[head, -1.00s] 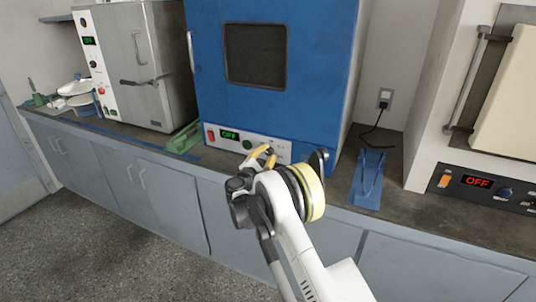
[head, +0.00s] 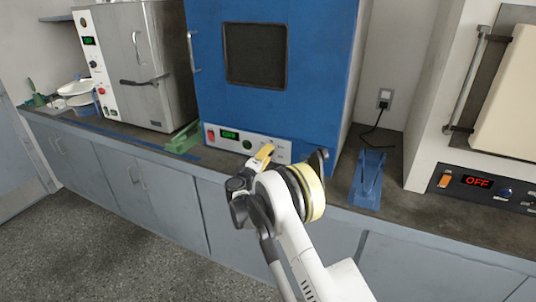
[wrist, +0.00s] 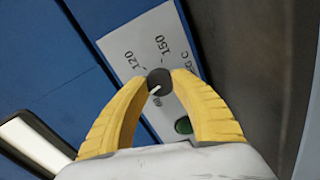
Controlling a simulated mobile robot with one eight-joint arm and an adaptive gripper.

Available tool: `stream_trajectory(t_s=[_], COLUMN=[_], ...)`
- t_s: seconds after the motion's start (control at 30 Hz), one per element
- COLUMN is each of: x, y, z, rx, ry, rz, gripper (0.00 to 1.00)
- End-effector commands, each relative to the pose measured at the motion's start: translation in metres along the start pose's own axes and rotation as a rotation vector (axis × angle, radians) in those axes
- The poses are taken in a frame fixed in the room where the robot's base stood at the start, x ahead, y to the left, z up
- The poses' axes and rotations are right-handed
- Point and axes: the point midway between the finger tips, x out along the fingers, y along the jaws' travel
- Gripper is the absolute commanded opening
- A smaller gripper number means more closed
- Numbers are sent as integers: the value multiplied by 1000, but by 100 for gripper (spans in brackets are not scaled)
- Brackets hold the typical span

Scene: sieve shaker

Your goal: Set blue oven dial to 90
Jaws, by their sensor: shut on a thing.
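The blue oven (head: 305,75) stands on the counter, with a pale control panel (head: 222,140) along its lower front. In the wrist view its dark round dial (wrist: 161,78) sits between my yellow fingertips. The white pointer on the dial points toward the lower left.
A green button (wrist: 183,125) lies close to the right finger. A green display (head: 229,134) and red switch (head: 211,134) are further left on the panel. A blue stand (head: 369,180) is to the right; a steel oven (head: 150,60) is to the left. Another oven's panel (head: 487,188) reads OFF.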

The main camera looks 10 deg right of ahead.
Motion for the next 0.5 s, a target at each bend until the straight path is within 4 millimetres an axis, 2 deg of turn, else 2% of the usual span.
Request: stream_trajectory(t_s=[0.2, 0.5], x=[0, 0], y=[0, 1], z=[0, 0], rx=[143, 251], ry=[1, 1], rz=[0, 1], gripper=[0, 0])
